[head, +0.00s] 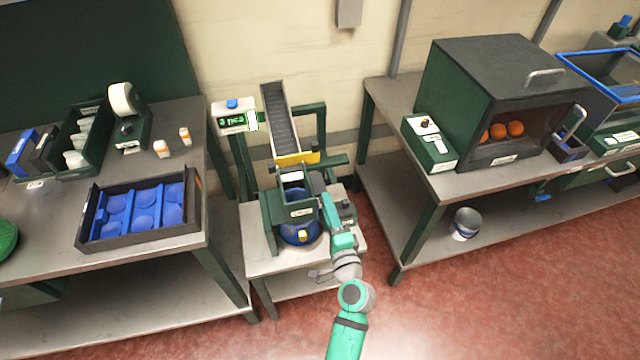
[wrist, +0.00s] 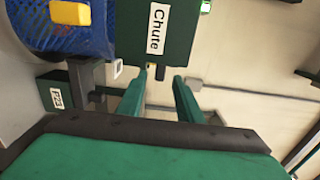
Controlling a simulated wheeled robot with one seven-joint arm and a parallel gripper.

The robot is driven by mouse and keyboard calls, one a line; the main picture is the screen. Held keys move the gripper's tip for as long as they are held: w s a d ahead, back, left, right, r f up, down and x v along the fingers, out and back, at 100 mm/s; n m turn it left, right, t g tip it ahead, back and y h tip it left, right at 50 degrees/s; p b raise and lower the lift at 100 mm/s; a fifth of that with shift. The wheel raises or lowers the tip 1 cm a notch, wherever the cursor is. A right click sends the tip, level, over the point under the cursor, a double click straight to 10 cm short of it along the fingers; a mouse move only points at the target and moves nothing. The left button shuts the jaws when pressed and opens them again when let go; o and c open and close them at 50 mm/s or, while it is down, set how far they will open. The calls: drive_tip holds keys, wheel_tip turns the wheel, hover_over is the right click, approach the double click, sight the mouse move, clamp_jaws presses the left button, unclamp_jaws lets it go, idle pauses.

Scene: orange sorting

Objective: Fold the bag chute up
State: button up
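The bag chute is a dark green box with a label, at the middle station in the head view (head: 301,203). In the wrist view its green face, labelled "Chute", is at the top (wrist: 182,40). A blue mesh bag (head: 296,234) with a yellow tag hangs under the chute; it also shows at the upper left of the wrist view (wrist: 35,28). My gripper (head: 326,196) is at the chute's right side. In the wrist view its two green fingers (wrist: 160,80) are apart, just below the chute's edge, with nothing visibly held. Whether they touch the chute cannot be told.
A feed ramp (head: 279,118) with a yellow lip stands above the chute. A small labelled green box (wrist: 60,98) is beside the bag. Tables flank the station, with a blue-lined tray (head: 145,238) and an oven-like cabinet (head: 490,85).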

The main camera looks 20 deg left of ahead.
sight(317, 174)
drive_tip(key=x, duration=0.8)
drive_tip(key=shift+w+a, duration=0.2)
drive_tip(key=shift+w, duration=0.15)
drive_tip(key=shift+a, duration=0.1)
drive_tip(key=shift+s, duration=0.1)
clamp_jaws()
